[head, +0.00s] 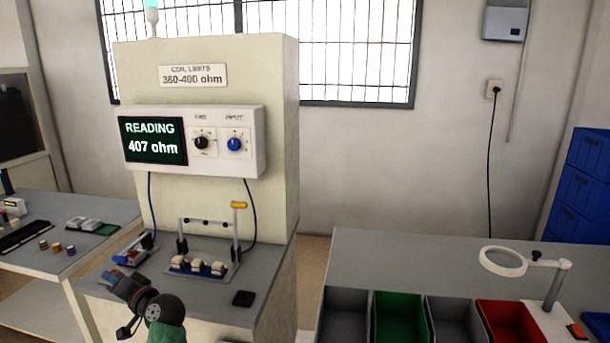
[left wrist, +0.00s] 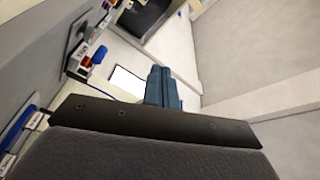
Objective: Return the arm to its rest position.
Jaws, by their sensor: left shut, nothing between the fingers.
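My left gripper (head: 120,281) is in the lower left of the head view, in front of the grey tester bench, on my dark arm. Its two blue fingers (left wrist: 163,88) are together in the left wrist view, with nothing between them. It is beside the blue-and-red item (head: 128,257) at the bench's left end; I cannot tell whether they touch. The tester's screen (head: 153,141) reads 407 ohm, under a sign (head: 193,75) that says 360-400 ohm. The test fixture (head: 208,250) with several pale blocks and a yellow-handled lever stands on the bench. My right gripper is not in view.
A grey table (head: 450,254) at right holds grey, green and red bins and a ring magnifier (head: 503,262). A side table (head: 40,262) at left carries small parts. A black square (head: 243,298) lies near the bench's front. A floor gap separates the bench and the right table.

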